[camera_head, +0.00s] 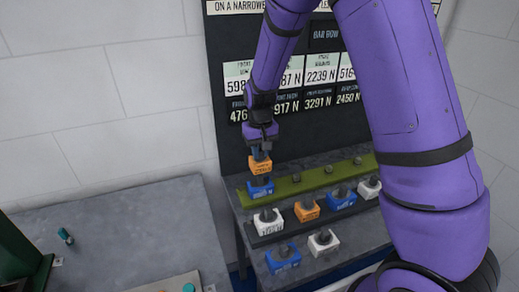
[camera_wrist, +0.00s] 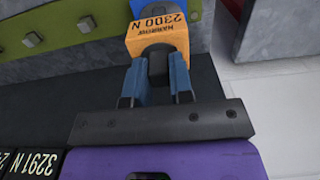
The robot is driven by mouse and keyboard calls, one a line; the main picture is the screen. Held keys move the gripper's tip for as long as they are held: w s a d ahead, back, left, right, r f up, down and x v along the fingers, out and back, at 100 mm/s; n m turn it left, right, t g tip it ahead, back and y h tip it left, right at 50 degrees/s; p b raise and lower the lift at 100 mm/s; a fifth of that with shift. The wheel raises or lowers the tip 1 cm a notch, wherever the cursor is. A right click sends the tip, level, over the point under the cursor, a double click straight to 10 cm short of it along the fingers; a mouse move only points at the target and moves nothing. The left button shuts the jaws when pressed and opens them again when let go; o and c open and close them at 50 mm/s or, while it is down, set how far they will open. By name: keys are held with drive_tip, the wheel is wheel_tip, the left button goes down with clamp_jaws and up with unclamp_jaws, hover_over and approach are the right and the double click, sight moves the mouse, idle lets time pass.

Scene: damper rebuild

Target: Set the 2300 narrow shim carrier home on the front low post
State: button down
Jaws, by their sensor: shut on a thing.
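My gripper (camera_head: 262,146) is shut on the orange 2300 N narrow shim carrier (camera_head: 260,166). In the wrist view the carrier (camera_wrist: 158,38) sits between the blue fingers (camera_wrist: 157,85), its label facing the camera. In the head view it is directly above a blue carrier (camera_head: 260,188) at the left end of the green bar (camera_head: 310,179); blue also shows beyond it in the wrist view (camera_wrist: 200,10). I cannot tell whether the two touch. The green bar has several bare short posts (camera_head: 328,169) to the right. I cannot tell which post is the front low one.
A dark bar holds a white (camera_head: 268,222), an orange (camera_head: 307,210), a blue (camera_head: 342,198) and another white carrier (camera_head: 370,187). Nearer are a blue (camera_head: 283,259) and a white carrier (camera_head: 323,242). A label board (camera_head: 318,130) stands behind. A grey table (camera_head: 130,235) is at left.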

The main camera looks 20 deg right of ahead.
drive_tip(key=shift+f, duration=3)
drive_tip(key=shift+f, duration=0.15)
drive_tip(key=c, duration=0.9)
unclamp_jaws()
drive_tip(key=shift+r, duration=3.75)
